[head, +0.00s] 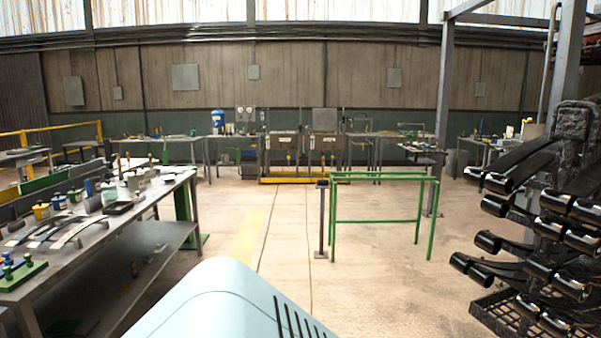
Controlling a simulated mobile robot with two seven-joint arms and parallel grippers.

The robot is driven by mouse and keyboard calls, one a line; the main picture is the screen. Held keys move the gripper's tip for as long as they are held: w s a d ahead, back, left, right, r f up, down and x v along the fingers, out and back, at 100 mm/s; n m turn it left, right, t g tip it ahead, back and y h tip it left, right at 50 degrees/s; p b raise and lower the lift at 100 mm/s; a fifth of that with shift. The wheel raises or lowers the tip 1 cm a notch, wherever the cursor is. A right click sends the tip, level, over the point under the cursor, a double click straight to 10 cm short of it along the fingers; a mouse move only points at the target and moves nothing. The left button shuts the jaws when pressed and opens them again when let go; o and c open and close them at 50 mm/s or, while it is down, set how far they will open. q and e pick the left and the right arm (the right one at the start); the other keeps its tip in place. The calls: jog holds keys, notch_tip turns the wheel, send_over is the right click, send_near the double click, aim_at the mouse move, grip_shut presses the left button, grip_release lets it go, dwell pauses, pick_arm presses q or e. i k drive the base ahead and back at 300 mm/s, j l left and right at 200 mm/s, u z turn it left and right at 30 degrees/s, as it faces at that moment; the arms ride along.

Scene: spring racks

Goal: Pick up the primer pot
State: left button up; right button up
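Several small pots stand on the metal workbench (150,193) at the left. One is a yellow pot (41,211) near the left picture edge. Beside it are a pot with a blue top (59,203) and another blue-and-white pot (75,196). A pale green-white container (109,190) stands further right on the same bench. I cannot tell from this view which one is the primer pot; no label is readable. Neither of my grippers is in view.
Curved metal strips (68,233) and a green block with knobs (20,270) lie on the near bench. A green frame (385,221) stands mid-floor. A rack with black rolls (540,230) fills the right side.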

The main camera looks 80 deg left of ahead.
aim_at(95, 182)
jog(key=u, duration=3.85)
